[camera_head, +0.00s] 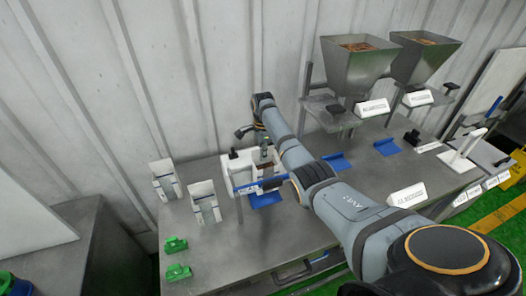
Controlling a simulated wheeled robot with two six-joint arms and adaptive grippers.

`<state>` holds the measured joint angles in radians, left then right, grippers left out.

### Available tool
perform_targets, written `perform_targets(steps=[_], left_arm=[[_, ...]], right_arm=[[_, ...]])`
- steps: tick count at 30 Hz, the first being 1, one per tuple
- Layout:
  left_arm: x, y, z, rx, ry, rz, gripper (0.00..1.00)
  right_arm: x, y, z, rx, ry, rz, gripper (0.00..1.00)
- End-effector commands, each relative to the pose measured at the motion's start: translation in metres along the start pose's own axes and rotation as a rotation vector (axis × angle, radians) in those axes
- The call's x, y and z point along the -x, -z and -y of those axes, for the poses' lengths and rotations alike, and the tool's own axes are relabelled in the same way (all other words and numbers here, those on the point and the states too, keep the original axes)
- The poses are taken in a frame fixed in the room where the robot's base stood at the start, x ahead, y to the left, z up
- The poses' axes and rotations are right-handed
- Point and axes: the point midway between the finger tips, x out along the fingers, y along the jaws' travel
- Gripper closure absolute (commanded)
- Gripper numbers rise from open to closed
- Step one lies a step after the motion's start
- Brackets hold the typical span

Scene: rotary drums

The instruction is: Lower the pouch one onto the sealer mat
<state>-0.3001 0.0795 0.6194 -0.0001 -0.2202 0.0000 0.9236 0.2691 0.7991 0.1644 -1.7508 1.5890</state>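My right arm reaches from the lower right to the white sealer (240,166). Its gripper (266,150) is small and dark, pointing down at the sealer's right side. Its fingertips are too small and covered to tell open from shut, and I cannot tell whether it holds a pouch. A blue mat (265,201) lies just in front of the sealer, partly behind a blue bar. Two white pouches with blue-grey fronts, one farther back (165,180) and one nearer (204,202), stand upright left of the sealer. Neither shows a readable number. My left gripper is not in view.
Two metal hoppers (358,66) (424,55) with brown contents stand over a raised shelf at right. Two more blue mats (336,162) (387,147) lie below them. Green clips (178,271) lie at the table's front left. Bare table (225,250) shows in front of the sealer.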

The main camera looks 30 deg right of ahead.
Motion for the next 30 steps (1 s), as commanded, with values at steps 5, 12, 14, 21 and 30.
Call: perform_targets(steps=[5,12,14,21,30], left_arm=[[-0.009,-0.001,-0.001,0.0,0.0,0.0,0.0],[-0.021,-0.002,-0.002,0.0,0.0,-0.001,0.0],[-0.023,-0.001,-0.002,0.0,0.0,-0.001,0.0],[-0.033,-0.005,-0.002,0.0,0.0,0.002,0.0],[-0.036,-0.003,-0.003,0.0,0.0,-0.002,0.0]], right_arm=[[-0.018,0.0,0.0,0.0,0.0,0.0,1.0],[-0.041,0.0,0.0,0.0,-0.001,0.0,1.0],[-0.048,0.0,0.0,0.0,-0.001,0.0,1.0],[-0.065,0.0,0.001,0.0,0.0,0.0,1.0],[-0.071,0.0,0.002,0.0,0.004,0.0,1.0]])
